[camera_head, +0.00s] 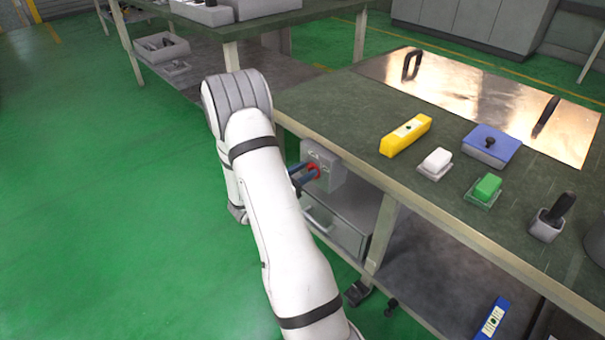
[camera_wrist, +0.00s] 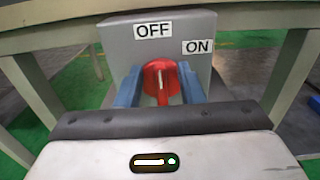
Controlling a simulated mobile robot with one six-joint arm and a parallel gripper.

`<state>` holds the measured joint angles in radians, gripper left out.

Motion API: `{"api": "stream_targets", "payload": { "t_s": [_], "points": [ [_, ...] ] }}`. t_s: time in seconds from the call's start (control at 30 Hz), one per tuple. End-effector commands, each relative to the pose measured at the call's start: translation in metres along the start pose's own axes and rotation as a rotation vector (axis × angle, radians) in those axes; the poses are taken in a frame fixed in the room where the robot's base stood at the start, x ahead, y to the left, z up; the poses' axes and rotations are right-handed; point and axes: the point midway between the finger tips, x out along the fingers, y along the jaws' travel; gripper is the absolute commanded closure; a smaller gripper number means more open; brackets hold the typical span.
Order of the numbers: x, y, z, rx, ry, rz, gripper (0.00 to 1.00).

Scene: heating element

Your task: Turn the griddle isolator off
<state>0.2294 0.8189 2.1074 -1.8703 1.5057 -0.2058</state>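The griddle isolator is a grey box (camera_head: 326,167) fixed under the front edge of the workbench, with a red round knob on its face. In the wrist view the box (camera_wrist: 203,72) carries an OFF label at its top and an ON label to the right. The white mark on the red knob (camera_wrist: 161,78) points up, roughly toward OFF. My gripper (camera_wrist: 161,86) has its two blue fingers spread, one on each side of the knob. I cannot tell whether they touch its rim. In the head view my gripper (camera_head: 306,177) is at the knob, partly hidden by my arm.
The workbench (camera_head: 330,112) holds a yellow block (camera_head: 405,135), a white switch (camera_head: 436,160), a green switch (camera_head: 486,188), a blue box (camera_head: 491,143) and a metal griddle plate (camera_head: 470,90). A grey drawer (camera_head: 338,220) is below the isolator. Green floor at left is clear.

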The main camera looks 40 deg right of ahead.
Motion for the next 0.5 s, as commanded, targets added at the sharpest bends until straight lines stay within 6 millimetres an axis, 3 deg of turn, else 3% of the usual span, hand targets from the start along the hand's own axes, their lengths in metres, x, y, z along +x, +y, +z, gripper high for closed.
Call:
{"api": "stream_targets", "payload": {
  "t_s": [0.13, 0.5],
  "points": [
    [-0.0003, 0.0002, 0.0004, 0.0, 0.0, 0.0, 0.65],
    [-0.0009, 0.0003, 0.0003, 0.0, 0.0, 0.001, 0.96]
  ]
}}
